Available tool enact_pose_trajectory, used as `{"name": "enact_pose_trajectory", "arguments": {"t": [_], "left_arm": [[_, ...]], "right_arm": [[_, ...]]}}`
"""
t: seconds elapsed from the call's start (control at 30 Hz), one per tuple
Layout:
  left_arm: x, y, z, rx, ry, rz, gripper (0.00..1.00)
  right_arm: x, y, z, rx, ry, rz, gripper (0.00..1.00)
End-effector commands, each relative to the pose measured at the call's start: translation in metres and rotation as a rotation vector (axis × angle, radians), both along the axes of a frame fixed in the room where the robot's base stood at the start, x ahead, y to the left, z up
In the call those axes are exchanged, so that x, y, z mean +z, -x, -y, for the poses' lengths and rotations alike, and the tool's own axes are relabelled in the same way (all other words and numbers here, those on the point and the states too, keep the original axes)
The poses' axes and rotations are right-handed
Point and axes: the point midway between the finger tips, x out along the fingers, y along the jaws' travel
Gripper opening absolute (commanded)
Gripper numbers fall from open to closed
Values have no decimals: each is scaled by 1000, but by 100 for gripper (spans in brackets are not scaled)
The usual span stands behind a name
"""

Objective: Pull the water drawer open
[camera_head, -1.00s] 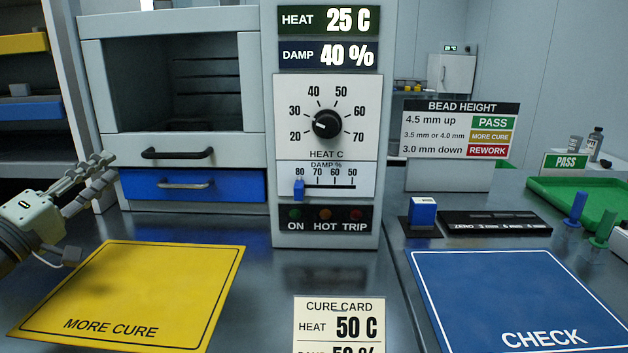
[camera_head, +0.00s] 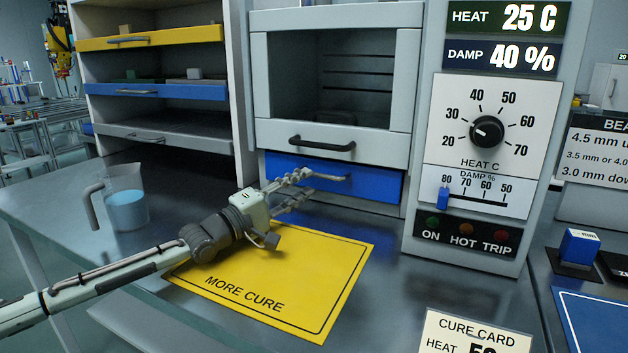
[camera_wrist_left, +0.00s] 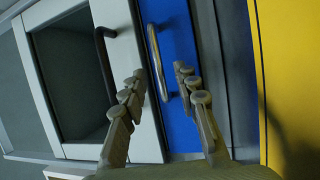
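The blue water drawer (camera_head: 385,186) sits shut below the grey cabinet's upper door; it also shows in the left wrist view (camera_wrist_left: 175,30). Its metal bar handle (camera_head: 335,177) runs across its front. My left gripper (camera_head: 303,188) is at the left part of that handle. In the left wrist view the fingers of my left gripper (camera_wrist_left: 158,82) are spread apart. The drawer handle (camera_wrist_left: 156,60) lies in line with the gap between them; I cannot tell whether they touch it. My right gripper is in neither view.
The black door handle (camera_head: 322,143) is just above the drawer. A yellow MORE CURE mat (camera_head: 340,265) lies below my left gripper. A jug of water (camera_head: 125,205) stands at the left. The control panel (camera_head: 478,165) stands to the right of the drawer.

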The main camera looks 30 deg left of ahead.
Motion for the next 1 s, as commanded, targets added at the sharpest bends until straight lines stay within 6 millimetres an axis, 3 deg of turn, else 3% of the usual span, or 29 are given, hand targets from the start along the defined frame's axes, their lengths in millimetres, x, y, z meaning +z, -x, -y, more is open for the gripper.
{"name": "enact_pose_trajectory", "arguments": {"t": [0.3, 0.7, 0.93, 1.0], "left_arm": [[7, -31, 11, 0, 2, 2, 30], [7, -35, 13, -1, 0, 0, 30], [7, -35, 13, -1, -1, 0, 2], [7, -35, 13, -1, -1, 0, 0]], "right_arm": [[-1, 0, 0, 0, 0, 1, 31], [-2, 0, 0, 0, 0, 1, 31], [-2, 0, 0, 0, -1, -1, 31], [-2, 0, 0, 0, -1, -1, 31]]}}
